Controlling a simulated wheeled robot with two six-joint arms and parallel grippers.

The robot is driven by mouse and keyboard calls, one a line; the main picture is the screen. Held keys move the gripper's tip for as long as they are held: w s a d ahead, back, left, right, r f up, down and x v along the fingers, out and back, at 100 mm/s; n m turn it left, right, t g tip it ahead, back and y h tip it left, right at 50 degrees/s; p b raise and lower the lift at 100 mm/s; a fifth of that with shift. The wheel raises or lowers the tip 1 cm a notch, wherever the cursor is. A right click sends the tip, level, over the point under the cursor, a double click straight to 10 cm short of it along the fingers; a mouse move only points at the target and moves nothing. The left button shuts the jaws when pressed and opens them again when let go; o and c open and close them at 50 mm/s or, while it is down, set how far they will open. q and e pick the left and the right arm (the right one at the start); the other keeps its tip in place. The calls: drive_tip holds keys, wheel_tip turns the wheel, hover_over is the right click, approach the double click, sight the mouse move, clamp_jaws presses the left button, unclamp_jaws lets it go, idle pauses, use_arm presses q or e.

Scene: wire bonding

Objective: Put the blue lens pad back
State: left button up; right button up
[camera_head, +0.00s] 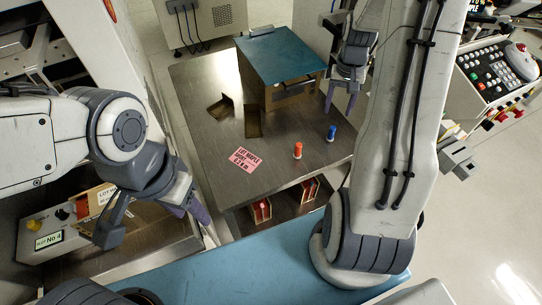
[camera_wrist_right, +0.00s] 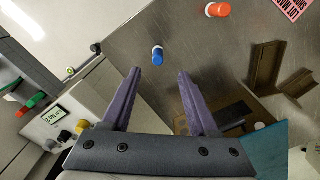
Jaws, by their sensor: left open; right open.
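The blue lens pad (camera_head: 331,133), a small blue knob-like piece, stands on the metal table (camera_head: 200,85) near its right edge. In the right wrist view the blue pad (camera_wrist_right: 157,54) shows just beyond the gap between the fingertips, apart from them. My right gripper (camera_head: 340,112) is open and empty, behind the pad in the head view; its purple fingers (camera_wrist_right: 158,72) are spread. My left gripper (camera_head: 155,217) is open and empty at the left, in front of a side bench with a box.
An orange pad (camera_head: 298,150) stands left of the blue one, with a pink label (camera_head: 244,158) beside it. Two brown angled holders (camera_head: 253,122) lie further back, near a blue-topped stand (camera_head: 281,52). Red-marked bins (camera_head: 262,210) sit below the table's front edge.

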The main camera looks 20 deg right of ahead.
drive_tip(key=s+a+r+n, duration=0.1)
drive_tip(key=a+r+n, duration=0.2)
drive_tip(key=a, duration=0.7)
drive_tip(key=s+a+r+n, duration=0.2)
drive_tip(key=a+r+n, duration=0.15)
drive_tip(key=a, duration=0.65)
drive_tip(key=s+a+r+n+y, duration=0.1)
drive_tip(key=s+a+r+n, duration=0.2)
drive_tip(key=s+a+n, duration=0.4)
drive_tip(key=s+a, duration=0.6)
drive_tip(key=s, duration=0.5)
drive_tip(key=shift+a+r+n, duration=0.15)
drive_tip(key=shift+a+n, duration=0.05)
drive_tip(key=shift+n, duration=0.15)
